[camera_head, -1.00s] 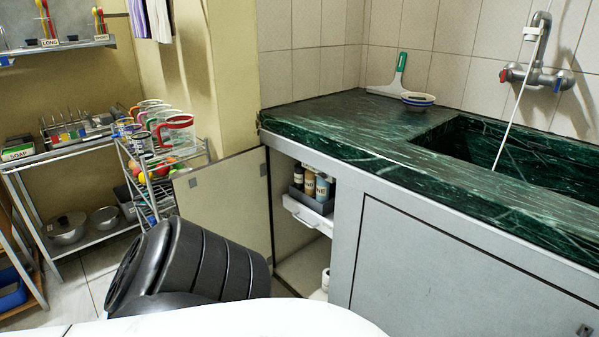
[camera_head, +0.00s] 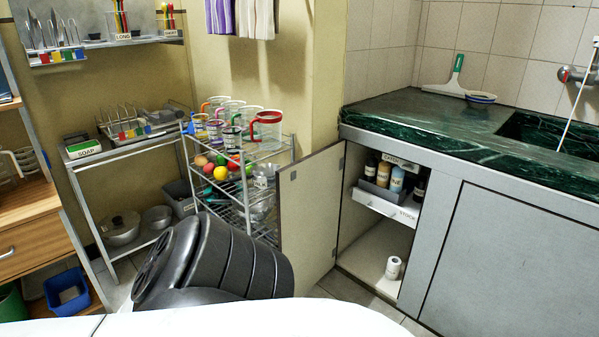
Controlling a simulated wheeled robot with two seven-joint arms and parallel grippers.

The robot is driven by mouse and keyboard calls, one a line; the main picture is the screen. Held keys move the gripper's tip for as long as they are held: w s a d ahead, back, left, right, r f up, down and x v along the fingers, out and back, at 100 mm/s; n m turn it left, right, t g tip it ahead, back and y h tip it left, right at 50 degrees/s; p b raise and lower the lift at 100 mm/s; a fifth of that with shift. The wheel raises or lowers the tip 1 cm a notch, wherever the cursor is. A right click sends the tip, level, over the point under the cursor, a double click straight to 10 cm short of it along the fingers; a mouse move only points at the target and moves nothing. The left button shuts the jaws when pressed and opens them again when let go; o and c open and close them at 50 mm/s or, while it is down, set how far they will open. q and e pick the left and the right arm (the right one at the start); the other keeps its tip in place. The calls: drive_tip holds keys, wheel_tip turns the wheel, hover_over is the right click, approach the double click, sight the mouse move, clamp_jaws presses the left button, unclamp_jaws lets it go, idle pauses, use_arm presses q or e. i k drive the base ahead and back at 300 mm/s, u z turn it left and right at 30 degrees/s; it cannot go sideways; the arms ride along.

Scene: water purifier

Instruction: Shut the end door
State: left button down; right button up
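The end door (camera_head: 311,212) is a grey panel hinged at the left end of the sink cabinet. It stands open, swung out to the left of the cabinet opening. My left arm's black ribbed part (camera_head: 215,258) is low in the view, in front of the door's left lower side. It hides part of the door's free edge; I cannot tell whether it touches. Neither gripper's fingers show.
The open cabinet (camera_head: 376,250) holds bottles (camera_head: 383,175) on a drawer marked stock and a white roll (camera_head: 393,267) on its floor. A wire rack (camera_head: 283,150) with mugs and coloured balls stands behind the door. A green marble counter (camera_head: 430,118) lies above.

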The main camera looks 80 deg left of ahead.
sight(308, 189)
drive_tip(key=u, duration=1.65)
